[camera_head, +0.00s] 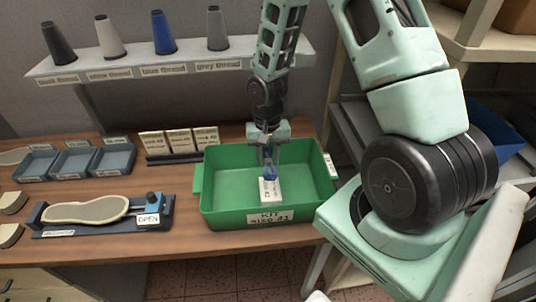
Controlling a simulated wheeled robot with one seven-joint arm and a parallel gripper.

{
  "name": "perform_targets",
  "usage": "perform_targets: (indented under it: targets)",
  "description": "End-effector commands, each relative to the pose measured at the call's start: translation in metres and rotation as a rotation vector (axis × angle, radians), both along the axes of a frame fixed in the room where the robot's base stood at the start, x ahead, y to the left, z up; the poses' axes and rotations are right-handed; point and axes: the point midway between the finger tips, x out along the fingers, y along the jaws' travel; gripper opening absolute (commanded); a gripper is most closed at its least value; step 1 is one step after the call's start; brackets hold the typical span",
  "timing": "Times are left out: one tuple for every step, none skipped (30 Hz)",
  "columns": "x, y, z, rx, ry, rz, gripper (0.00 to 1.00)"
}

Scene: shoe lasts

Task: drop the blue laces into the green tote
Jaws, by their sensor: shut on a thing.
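The green tote (222,205) stands on the wooden bench, with a label reading "KIT SIZE 41" on its front. My gripper (268,163) points down over the inside of the tote. It is shut on the blue laces (269,173), a small blue bundle just below the fingertips. A white labelled card (271,192) shows directly below the laces. I cannot tell whether it hangs from them or lies on the tote floor. The laces are partly hidden by the fingers, and their exact height above the floor is unclear.
A blue-grey fixture (160,212) marked "OPEN" holds a sole left of the tote. Shallow trays (75,160) and a card rack (180,155) stand behind. Thread cones line a shelf (150,65) above. The tote floor left of my gripper is clear.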

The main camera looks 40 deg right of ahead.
Motion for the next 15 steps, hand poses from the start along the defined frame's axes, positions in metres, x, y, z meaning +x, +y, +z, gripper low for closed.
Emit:
perform_targets:
  targets:
    - [0.0002,0.0000,-0.0052,0.000,0.000,0.000,0.10]
    - [0.0002,0.0000,-0.0056,0.000,0.000,0.000,0.10]
    - [0.0002,-0.0001,-0.0058,0.000,0.000,0.000,0.10]
    - [0.0002,0.0000,-0.0057,0.000,0.000,0.000,0.10]
    - [0.0001,-0.0001,-0.0054,0.000,0.000,0.000,0.10]
    - [0.0002,0.0000,-0.0050,0.000,0.000,0.000,0.10]
    - [0.0002,0.0000,-0.0048,0.000,0.000,0.000,0.10]
    - [0.0002,0.0000,-0.0047,0.000,0.000,0.000,0.10]
    - [0.0002,0.0000,-0.0047,0.000,0.000,0.000,0.10]
    - [0.0002,0.0000,-0.0047,0.000,0.000,0.000,0.35]
    - [0.0002,0.0000,-0.0047,0.000,0.000,0.000,0.43]
    - [0.0001,0.0001,-0.0046,0.000,0.000,0.000,0.54]
    - [0.0000,0.0000,-0.0046,0.000,0.000,0.000,0.57]
    - [0.0000,0.0000,-0.0046,0.000,0.000,0.000,0.57]
    - [0.0000,0.0000,-0.0046,0.000,0.000,0.000,0.57]
